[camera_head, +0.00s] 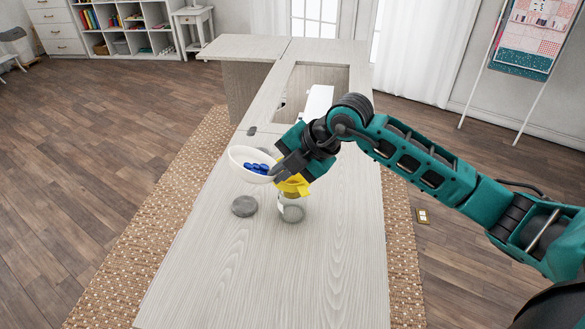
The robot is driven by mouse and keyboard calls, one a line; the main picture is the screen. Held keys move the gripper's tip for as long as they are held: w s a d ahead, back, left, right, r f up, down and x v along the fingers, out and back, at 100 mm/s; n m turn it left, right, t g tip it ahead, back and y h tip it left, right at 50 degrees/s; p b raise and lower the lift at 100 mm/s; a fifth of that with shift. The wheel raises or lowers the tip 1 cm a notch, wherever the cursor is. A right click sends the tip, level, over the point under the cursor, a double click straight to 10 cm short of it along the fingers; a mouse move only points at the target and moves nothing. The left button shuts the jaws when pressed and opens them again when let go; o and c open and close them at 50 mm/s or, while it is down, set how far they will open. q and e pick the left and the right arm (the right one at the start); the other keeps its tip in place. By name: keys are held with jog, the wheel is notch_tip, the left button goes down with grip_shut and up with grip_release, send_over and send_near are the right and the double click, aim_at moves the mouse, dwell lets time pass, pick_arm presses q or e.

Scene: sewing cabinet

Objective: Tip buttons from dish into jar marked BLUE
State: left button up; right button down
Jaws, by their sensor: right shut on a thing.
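A white dish (238,155) with several blue buttons (257,168) in it is held above the cabinet top. My right gripper (276,172) is shut on the dish's right rim. A clear glass jar (291,212) stands on the cabinet top below and right of the dish. A yellow piece (295,186) is at the jar's top, partly hidden by my gripper; I cannot tell whether it is a funnel or something else. No marking on the jar can be read. My left gripper is not in view.
A grey round disc (244,206) lies on the pale wooden cabinet top (270,280), left of the jar. Behind my gripper is a rectangular opening with a white object (318,103), probably the sewing machine. The near part of the top is clear.

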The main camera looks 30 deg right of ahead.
jog(key=shift+d+r+y, duration=0.1)
jog(key=shift+d+y, duration=0.5)
jog(key=shift+d, duration=0.2)
jog(key=shift+w+d+f+m+y, duration=0.1)
jog(key=shift+d+f+m+y, duration=0.35)
jog(key=shift+f+y, duration=0.3)
dwell(0.4)
jog(key=shift+d+r+m+y, duration=0.15)
jog(key=shift+m+y, duration=0.15)
jog(key=shift+y, duration=0.5)
jog(key=shift+d+r+m+y, duration=0.15)
jog(key=shift+m+y, duration=0.1)
jog(key=shift+y, duration=0.5)
dwell(0.7)
jog(key=shift+d+f+y+b, duration=0.15)
jog(key=shift+y+b, duration=0.25)
jog(key=shift+d+m+t+y+b, duration=0.3)
jog(key=shift+m+y+b, duration=0.1)
jog(key=shift+b, duration=0.5)
jog(key=shift+w+d+y+b, duration=0.1)
jog(key=shift+d+y+b, duration=0.25)
jog(key=shift+d+y, duration=0.25)
dwell(0.3)
jog(key=shift+d+m+t+y+b, duration=0.15)
jog(key=shift+m+t+y+b, duration=0.15)
jog(key=shift+m+y, duration=0.4)
dwell(0.9)
